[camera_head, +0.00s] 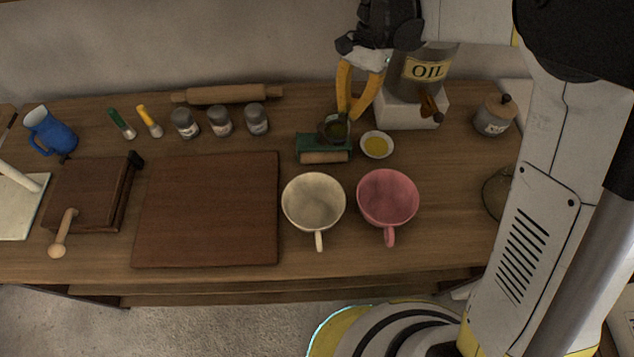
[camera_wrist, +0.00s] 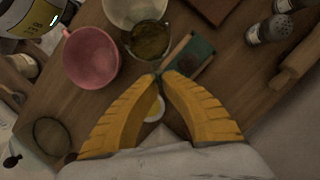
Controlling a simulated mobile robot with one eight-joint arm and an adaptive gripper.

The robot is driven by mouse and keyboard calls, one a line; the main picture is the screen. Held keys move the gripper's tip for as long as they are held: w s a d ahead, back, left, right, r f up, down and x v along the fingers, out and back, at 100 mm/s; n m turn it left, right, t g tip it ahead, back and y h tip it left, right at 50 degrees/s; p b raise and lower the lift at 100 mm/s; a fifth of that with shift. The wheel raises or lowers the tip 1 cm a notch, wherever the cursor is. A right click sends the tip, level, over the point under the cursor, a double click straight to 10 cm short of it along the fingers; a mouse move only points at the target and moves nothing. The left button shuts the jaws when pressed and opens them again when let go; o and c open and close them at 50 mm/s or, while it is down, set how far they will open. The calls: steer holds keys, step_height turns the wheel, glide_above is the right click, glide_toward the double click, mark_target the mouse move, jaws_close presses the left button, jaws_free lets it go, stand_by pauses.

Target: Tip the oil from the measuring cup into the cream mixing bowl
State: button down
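The measuring cup (camera_head: 324,131) is small, round and dark, with greenish-yellow oil inside. It also shows in the wrist view (camera_wrist: 150,42), just beyond my fingertips, looking roughly level and raised above the table. My gripper (camera_head: 343,118) has yellow fingers that converge at the cup's near edge (camera_wrist: 159,76); they appear shut on its handle, which is mostly hidden. The cream mixing bowl (camera_head: 313,203) stands at the table's front middle, its handle toward the front edge. It is partly cut off in the wrist view (camera_wrist: 122,12). The cup is behind the bowl, not over it.
A pink bowl (camera_head: 388,199) stands right of the cream bowl. A green stand with a wooden bar (camera_head: 323,156) lies below the cup. A brown board (camera_head: 207,210) lies left.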

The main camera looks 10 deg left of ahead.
steer(key=shift+w+f+b, duration=0.15)
steer(key=shift+f+b, duration=1.8)
steer(key=shift+f, duration=1.55)
